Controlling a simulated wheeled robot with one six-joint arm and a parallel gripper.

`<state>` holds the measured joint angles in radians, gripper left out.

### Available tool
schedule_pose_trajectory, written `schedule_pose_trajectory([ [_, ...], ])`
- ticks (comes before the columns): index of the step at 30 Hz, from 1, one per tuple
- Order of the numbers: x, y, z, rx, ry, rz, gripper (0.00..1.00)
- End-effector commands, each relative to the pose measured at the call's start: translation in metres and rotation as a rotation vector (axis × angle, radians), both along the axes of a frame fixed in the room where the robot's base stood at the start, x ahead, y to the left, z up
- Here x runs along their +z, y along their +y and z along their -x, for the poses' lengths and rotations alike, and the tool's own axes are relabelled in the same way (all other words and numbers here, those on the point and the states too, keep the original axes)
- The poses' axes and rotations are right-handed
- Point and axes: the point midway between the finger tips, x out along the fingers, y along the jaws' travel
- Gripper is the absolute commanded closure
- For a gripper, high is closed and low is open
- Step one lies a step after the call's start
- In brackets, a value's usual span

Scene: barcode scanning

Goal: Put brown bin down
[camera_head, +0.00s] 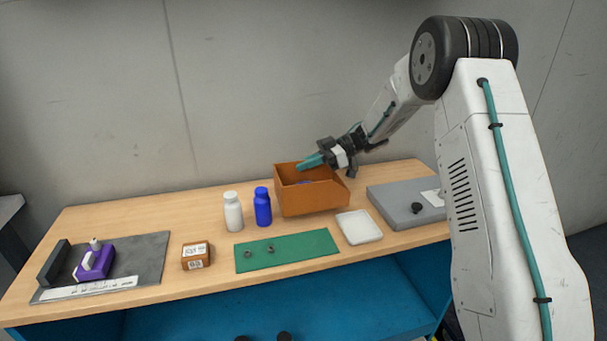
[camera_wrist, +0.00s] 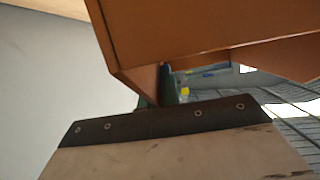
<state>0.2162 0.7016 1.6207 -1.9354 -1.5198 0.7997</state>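The brown bin (camera_head: 310,199) is at the back right of the table in the head view, looking upright. Whether its base touches the table cannot be told. A small purple item shows inside it, mostly hidden by the front wall. My gripper (camera_head: 312,161) reaches in from the upper right, its teal fingers at the bin's back rim. In the wrist view the bin (camera_wrist: 200,35) fills the upper part, and its wall runs down between the fingers of my gripper (camera_wrist: 160,90), which is shut on it. The fingertips are partly hidden.
A white bottle (camera_head: 233,212) and blue bottle (camera_head: 263,207) stand left of the bin. A green mat (camera_head: 300,246) and white tray (camera_head: 359,227) lie in front; a grey scale-like slab (camera_head: 395,200) is right. A small brown box (camera_head: 195,256) and dark mat (camera_head: 145,262) are farther left.

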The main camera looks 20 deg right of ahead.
Motion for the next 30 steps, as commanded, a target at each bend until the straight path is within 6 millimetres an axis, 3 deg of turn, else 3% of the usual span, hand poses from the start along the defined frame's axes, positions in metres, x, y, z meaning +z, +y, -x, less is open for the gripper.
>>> schedule_pose_trajectory([
  [5, -0.001, 0.004, -0.011, 0.0, -0.001, -0.001, 1.0],
  [13, -0.034, 0.002, -0.009, -0.001, 0.001, 0.0, 1.0],
  [24, -0.038, 0.002, -0.009, -0.001, 0.0, 0.0, 1.0],
  [27, -0.039, 0.002, -0.009, -0.001, 0.0, 0.0, 0.75],
  [30, -0.039, 0.002, -0.009, -0.001, 0.0, 0.0, 0.75],
])
